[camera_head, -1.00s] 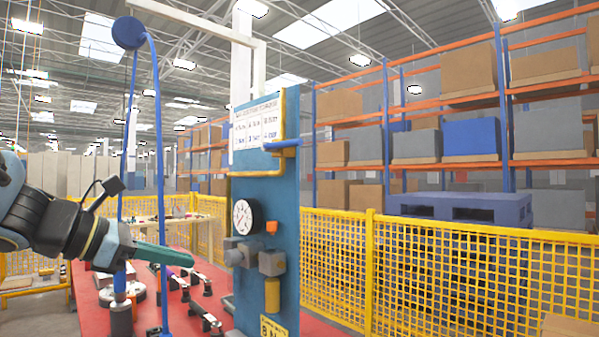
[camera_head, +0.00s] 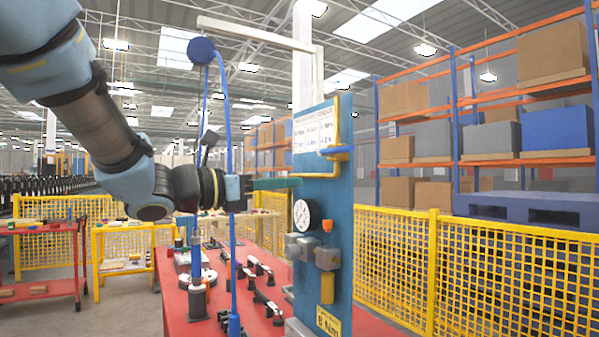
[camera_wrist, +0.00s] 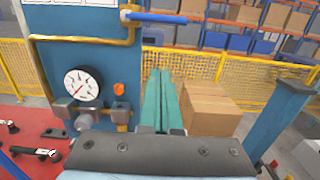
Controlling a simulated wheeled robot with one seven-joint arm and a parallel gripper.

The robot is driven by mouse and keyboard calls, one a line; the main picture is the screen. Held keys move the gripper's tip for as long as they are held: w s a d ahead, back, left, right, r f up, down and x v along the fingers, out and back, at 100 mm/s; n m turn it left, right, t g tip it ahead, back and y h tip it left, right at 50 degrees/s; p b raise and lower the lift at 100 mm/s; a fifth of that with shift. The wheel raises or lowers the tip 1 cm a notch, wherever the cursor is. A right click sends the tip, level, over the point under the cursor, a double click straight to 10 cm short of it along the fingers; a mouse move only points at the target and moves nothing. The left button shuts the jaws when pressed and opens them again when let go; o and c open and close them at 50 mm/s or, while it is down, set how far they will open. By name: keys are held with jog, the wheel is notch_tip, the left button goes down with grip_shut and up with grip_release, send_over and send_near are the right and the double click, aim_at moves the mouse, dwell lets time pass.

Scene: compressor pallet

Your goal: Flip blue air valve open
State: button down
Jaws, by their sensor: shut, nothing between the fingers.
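The blue air valve (camera_head: 337,150) is a blue bar-like handle on the yellow pipe (camera_head: 334,172) at the upper part of the blue panel (camera_head: 340,220). In the wrist view the handle (camera_wrist: 160,16) lies nearly level and sticks out past the panel's right edge. My gripper (camera_head: 295,183) has long green fingers, shut together and empty. In the head view it is left of the handle and a little lower. In the wrist view the fingertips (camera_wrist: 160,73) point up the picture, below the handle and apart from it.
The panel also carries a round gauge (camera_head: 302,214), an orange knob (camera_head: 327,225), grey fittings and a label sheet (camera_head: 313,130). A blue hose (camera_head: 232,260) hangs by my wrist. Red table (camera_head: 180,318) holds clamps. A yellow mesh fence (camera_head: 480,270) stands to the right.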

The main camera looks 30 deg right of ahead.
aim_at(339, 151)
jog(key=d+r+p, duration=0.4)
jog(key=d+p, duration=0.2)
jog(key=d, duration=0.3)
jog(key=shift+s+d+r, duration=0.15)
jog(key=shift+s+r, duration=0.05)
jog(key=shift+s, duration=0.05)
